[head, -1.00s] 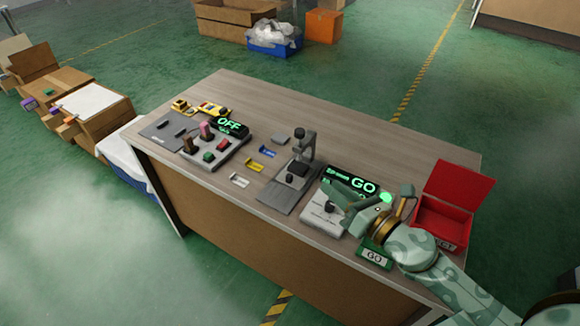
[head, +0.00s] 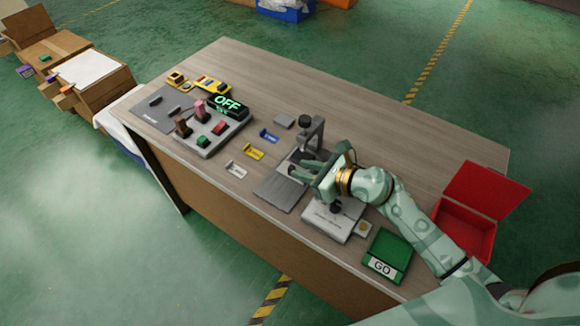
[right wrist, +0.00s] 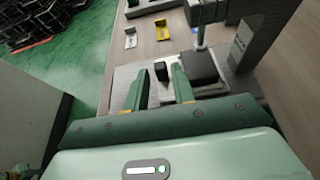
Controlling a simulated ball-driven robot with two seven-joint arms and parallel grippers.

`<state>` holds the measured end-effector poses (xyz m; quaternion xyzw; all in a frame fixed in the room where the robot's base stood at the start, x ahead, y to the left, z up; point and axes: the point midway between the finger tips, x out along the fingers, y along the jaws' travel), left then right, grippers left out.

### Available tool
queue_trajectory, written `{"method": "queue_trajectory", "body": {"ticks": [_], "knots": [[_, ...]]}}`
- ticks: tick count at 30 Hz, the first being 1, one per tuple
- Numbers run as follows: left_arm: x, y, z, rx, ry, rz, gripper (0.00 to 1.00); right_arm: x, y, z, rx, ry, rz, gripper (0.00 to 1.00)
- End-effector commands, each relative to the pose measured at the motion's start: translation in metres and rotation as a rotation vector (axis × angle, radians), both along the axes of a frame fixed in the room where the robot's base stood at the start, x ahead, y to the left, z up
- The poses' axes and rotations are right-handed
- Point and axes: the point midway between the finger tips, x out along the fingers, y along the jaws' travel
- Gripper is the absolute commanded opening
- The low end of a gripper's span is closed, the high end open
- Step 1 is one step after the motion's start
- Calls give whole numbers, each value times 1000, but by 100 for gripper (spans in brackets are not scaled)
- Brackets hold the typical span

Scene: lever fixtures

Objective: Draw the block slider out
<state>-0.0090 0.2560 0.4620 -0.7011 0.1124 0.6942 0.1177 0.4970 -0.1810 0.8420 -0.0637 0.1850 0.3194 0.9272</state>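The slider fixture stands mid-table, a dark grey base plate (head: 280,193) with an upright grey stand (head: 315,136) topped by a black knob (head: 305,121). In the right wrist view, a black block (right wrist: 200,67) sits on the fixture, with a small black knob (right wrist: 161,71) to its left. My right gripper (head: 293,167) is over the fixture and hides part of it. In the right wrist view the gripper (right wrist: 158,84) is open and empty, its fingers apart, with the small knob just beyond the gap. Contact cannot be told. My left gripper is not in view.
A light grey box (head: 331,222) with a black knob stands right of the fixture. Beyond are a green GO tray (head: 388,255) and an open red bin (head: 466,224). Yellow (head: 254,152), blue (head: 269,136) and white (head: 236,170) brackets lie left.

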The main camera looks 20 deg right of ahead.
Motion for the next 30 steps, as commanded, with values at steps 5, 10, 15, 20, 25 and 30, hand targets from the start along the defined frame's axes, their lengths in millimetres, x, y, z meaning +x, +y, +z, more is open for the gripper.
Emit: {"method": "queue_trajectory", "body": {"ticks": [5, 10, 15, 20, 25, 30], "knots": [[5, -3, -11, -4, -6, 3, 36, 24, 19, -15, 2, 0, -1, 25], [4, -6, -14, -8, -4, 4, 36, 34, 27, -19, 2, 0, -1, 25], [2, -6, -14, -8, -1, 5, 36, 36, 28, -19, 0, -1, -1, 25], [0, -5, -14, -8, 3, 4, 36, 36, 28, -19, 1, 0, -1, 17], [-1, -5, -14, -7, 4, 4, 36, 36, 28, -19, 1, 0, -1, 0], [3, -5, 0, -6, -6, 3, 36, 26, 40, -14, 2, 0, 1, 0]]}}
